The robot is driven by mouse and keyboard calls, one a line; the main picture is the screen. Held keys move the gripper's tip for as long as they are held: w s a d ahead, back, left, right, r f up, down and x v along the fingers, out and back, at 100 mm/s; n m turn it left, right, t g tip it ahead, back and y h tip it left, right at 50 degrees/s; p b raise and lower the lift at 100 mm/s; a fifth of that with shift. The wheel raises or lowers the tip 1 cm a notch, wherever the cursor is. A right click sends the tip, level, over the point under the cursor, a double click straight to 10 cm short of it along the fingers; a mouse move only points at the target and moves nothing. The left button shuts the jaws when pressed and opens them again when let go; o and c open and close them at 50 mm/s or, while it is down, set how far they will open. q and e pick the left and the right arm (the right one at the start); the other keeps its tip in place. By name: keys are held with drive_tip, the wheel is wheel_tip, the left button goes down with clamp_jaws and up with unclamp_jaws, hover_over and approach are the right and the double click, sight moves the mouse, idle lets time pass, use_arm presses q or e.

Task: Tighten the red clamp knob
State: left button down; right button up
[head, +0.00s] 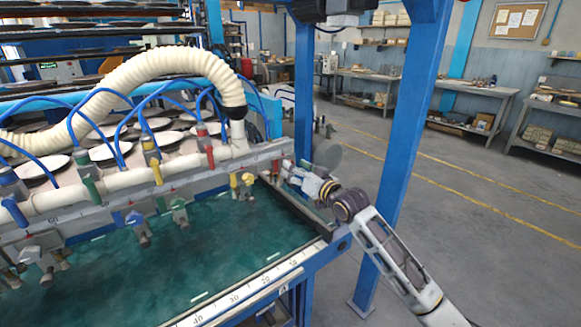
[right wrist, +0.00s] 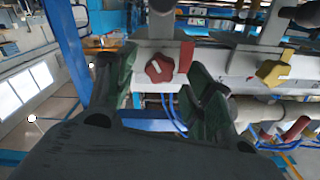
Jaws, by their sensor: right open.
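The red clamp knob (right wrist: 165,70) is a lobed red knob on a pale clamp block in the right wrist view. It appears between the two dark green fingers of my right gripper (right wrist: 158,62), with a visible gap on each side. My right gripper (head: 292,175) is open, at the right end of the rail in the head view. How deep the knob lies between the fingertips I cannot tell. In the head view the red knob is mostly hidden by the gripper. My left gripper is in neither view.
A yellow knob (right wrist: 273,70) sits on the rail beside the red one. The long rail (head: 120,205) carries several clamps and blue hoses above a green bed (head: 205,260). A blue post (head: 400,140) stands close behind my right arm.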

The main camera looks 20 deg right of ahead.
drive_tip(key=shift+x, duration=1.6)
drive_tip(key=c, duration=1)
